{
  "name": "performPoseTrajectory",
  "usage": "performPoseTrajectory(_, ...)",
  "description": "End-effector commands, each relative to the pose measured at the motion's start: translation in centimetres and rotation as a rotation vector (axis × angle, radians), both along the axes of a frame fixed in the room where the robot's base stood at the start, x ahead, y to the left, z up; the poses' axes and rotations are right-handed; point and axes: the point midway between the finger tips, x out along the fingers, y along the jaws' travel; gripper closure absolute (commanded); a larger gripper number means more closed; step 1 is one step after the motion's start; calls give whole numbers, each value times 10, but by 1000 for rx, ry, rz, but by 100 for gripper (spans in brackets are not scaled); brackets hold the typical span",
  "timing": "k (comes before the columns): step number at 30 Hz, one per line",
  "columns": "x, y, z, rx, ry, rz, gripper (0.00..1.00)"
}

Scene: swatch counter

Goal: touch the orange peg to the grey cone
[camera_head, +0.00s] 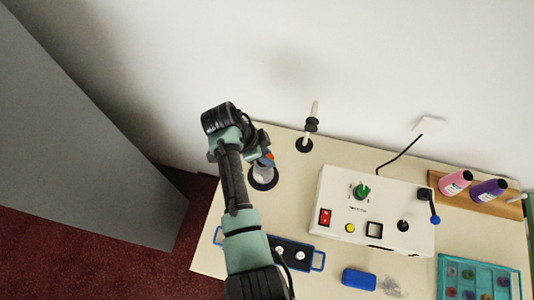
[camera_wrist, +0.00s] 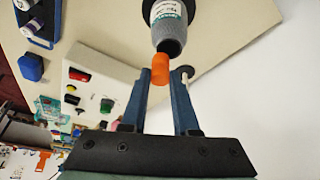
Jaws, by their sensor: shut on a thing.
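My gripper (camera_wrist: 160,76) has two blue fingers shut on the orange peg (camera_wrist: 160,68), which sits between the fingertips. The grey cone (camera_wrist: 171,40), with a white label and a dark round base, lies just beyond the peg in the wrist view. The peg's far end overlaps the cone's near end there; I cannot tell whether they touch. In the head view, the cone (camera_head: 264,173) stands on the counter, with my gripper (camera_head: 265,151) above it. A small bit of the orange peg (camera_head: 270,156) shows there; my arm hides most of the gripper.
A stand with a white rod (camera_head: 315,107) is behind and right of the cone. A white control box (camera_head: 341,190) is to the right. A blue-framed tray (camera_head: 318,262) and a blue block (camera_head: 359,279) are in front.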

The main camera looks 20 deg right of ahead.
Motion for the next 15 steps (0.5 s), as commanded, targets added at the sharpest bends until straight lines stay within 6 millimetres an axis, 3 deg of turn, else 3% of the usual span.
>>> performPoseTrajectory(5,-3,1,-2,4,7,0,100)
performPoseTrajectory(15,-1,0,19,2,4,0,100)
